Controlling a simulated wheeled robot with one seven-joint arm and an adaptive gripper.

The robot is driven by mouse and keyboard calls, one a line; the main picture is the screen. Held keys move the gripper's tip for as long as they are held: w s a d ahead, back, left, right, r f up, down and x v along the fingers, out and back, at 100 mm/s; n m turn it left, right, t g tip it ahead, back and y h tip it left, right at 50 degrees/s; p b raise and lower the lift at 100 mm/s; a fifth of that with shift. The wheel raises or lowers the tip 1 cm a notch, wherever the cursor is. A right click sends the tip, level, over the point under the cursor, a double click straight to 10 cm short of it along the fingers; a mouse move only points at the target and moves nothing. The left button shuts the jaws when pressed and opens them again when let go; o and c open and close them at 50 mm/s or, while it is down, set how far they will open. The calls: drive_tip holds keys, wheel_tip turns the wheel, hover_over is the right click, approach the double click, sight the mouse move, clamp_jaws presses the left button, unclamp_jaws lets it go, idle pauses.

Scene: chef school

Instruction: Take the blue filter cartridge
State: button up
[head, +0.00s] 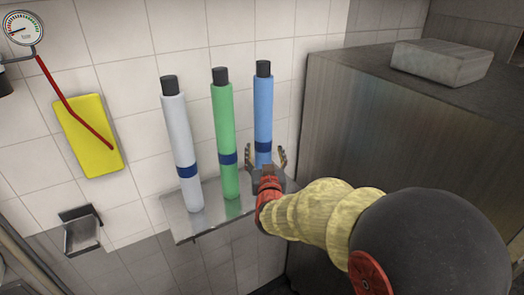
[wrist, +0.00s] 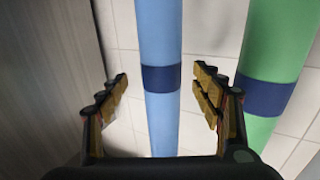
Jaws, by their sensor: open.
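The blue filter cartridge (head: 263,110) stands upright on a metal shelf at the right end of a row of cartridges. It has a black cap and a dark blue band. My gripper (head: 266,158) is open in front of its lower part, near the band. In the wrist view, the blue cartridge (wrist: 160,115) runs up between the open fingers of my gripper (wrist: 160,85), with a gap on each side. The band lies at fingertip height. The cartridge's base is hidden behind my gripper in the head view.
A green cartridge (head: 223,130) stands just left of the blue one, and a white cartridge (head: 178,140) further left. The shelf (head: 190,228) is narrow, against a tiled wall. A large metal cabinet (head: 345,115) rises close on the right. A yellow sheet (head: 85,130) hangs left.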

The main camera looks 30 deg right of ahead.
drive_tip(key=shift+p+x, duration=0.35)
drive_tip(key=shift+x, duration=2.2)
drive_tip(key=shift+c, duration=1.3)
clamp_jaws()
drive_tip(key=shift+w+r, duration=0.1)
